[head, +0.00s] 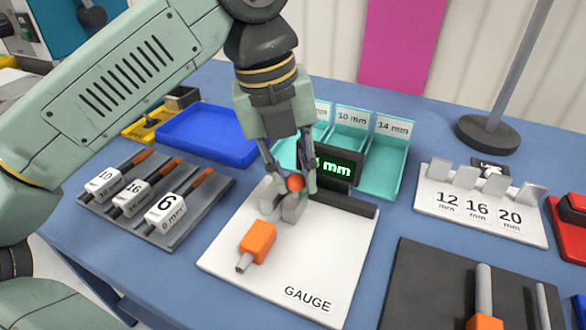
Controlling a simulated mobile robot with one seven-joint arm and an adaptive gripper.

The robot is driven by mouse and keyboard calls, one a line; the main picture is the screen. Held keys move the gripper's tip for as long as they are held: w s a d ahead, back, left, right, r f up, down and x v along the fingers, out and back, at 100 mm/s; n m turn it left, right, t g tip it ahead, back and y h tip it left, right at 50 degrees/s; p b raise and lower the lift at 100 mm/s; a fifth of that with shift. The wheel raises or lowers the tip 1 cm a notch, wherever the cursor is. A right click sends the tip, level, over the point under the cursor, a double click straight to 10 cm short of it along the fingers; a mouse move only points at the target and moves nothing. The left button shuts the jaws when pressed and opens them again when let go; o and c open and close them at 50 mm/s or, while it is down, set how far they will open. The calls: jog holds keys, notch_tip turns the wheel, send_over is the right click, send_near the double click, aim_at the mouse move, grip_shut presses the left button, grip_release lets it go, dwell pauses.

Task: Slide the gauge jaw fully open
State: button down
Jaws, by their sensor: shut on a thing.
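The gauge is a white board (268,266) marked "GAUGE", with a dark rail (341,204) along its back. Its grey jaw (291,209) carries an orange-red knob (295,183). My gripper (291,186) points down and is shut on the knob, with one finger on each side of it. A second grey jaw block (267,201) stands just left of the sliding jaw, with a small gap between them. A black display (337,167) behind shows green "mm"; its digit is partly hidden by my gripper.
An orange block with a grey pin (257,242) sits at the front of the board. Left is a grey rack (160,228) of labelled tools. Teal bins (384,170) and a blue tray (208,135) stand behind. A white labelled holder (482,205) is right. The rail right of the jaw is clear.

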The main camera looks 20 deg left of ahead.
jog(key=shift+d, duration=0.1)
jog(key=shift+s+d+b, duration=0.1)
jog(key=shift+d+b, duration=0.3)
jog(key=shift+d, duration=1.8)
jog(key=c, duration=1.4)
grip_release()
jog(key=shift+d, duration=0.15)
